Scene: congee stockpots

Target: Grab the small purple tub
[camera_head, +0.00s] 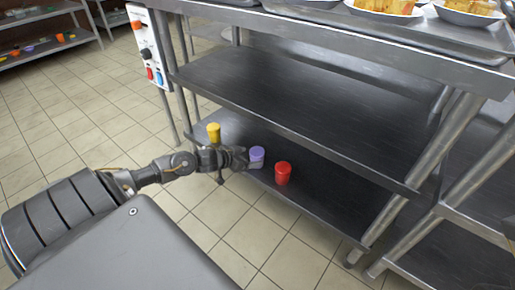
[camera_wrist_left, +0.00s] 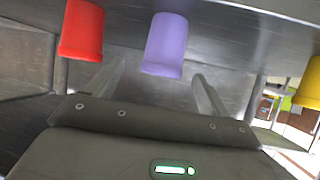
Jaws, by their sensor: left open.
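The small purple tub (camera_head: 257,156) stands on the lowest shelf (camera_head: 330,195) of a metal table, between a yellow tub (camera_head: 213,132) and a red tub (camera_head: 282,173). My left gripper (camera_head: 240,158) reaches in from the left and is right beside the purple tub in the head view. In the left wrist view the purple tub (camera_wrist_left: 165,45) is ahead, in line with the gap between the two open fingers (camera_wrist_left: 160,88). I cannot tell whether the fingers touch it. My right gripper is in neither view.
The red tub (camera_wrist_left: 82,30) and yellow tub (camera_wrist_left: 308,85) flank the purple one in the left wrist view. A middle shelf (camera_head: 290,100) hangs above the lowest one. Table legs (camera_head: 425,170) stand at the right. Tiled floor (camera_head: 90,125) lies open at the left.

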